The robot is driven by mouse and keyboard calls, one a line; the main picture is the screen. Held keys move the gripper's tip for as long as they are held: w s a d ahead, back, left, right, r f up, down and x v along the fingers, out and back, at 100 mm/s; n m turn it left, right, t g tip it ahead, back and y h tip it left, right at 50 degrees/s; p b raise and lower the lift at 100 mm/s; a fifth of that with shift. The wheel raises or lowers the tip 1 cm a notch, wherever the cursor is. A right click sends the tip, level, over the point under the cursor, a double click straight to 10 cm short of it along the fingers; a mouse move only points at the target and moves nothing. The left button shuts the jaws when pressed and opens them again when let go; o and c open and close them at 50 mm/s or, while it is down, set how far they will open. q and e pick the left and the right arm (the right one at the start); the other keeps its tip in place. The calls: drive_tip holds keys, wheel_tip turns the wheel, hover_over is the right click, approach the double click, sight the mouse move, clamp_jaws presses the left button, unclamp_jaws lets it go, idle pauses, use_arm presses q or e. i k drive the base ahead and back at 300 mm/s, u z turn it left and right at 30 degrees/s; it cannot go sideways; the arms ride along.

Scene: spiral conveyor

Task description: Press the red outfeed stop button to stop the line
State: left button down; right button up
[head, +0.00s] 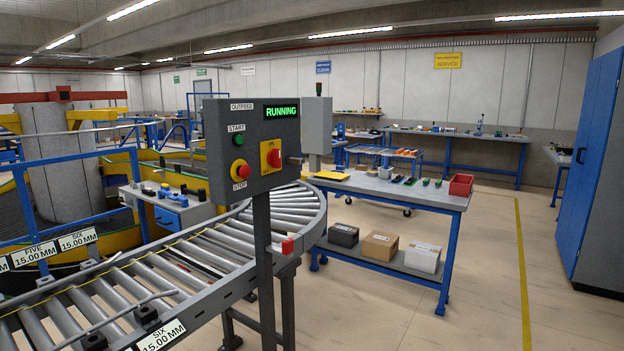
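The grey outfeed control panel (258,190) stands on a grey post (263,240) in front of the conveyor. The red stop button (241,171) sits in a yellow ring at its lower left, above the word STOP. The green start button (238,140) is above it. A red knob on a yellow plate (270,150) is to the right of the stop button. The panel's display (281,111) reads RUNNING in green. Neither of my grippers is in view, and nothing covers the panel's face.
The curved roller conveyor (205,245) passes behind and left of the post. A blue-legged workbench (400,190) stands behind to the right, with boxes on its lower shelf. A blue cabinet (595,150) stands at the far right. The floor (490,280) at the right is open.

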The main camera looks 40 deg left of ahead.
sight(244, 170)
drive_tip(key=z, duration=0.2)
drive_tip(key=i, duration=1.7)
drive_tip(key=u, duration=1.6)
drive_tip(key=i, duration=0.7)
drive_tip(key=u, duration=0.75)
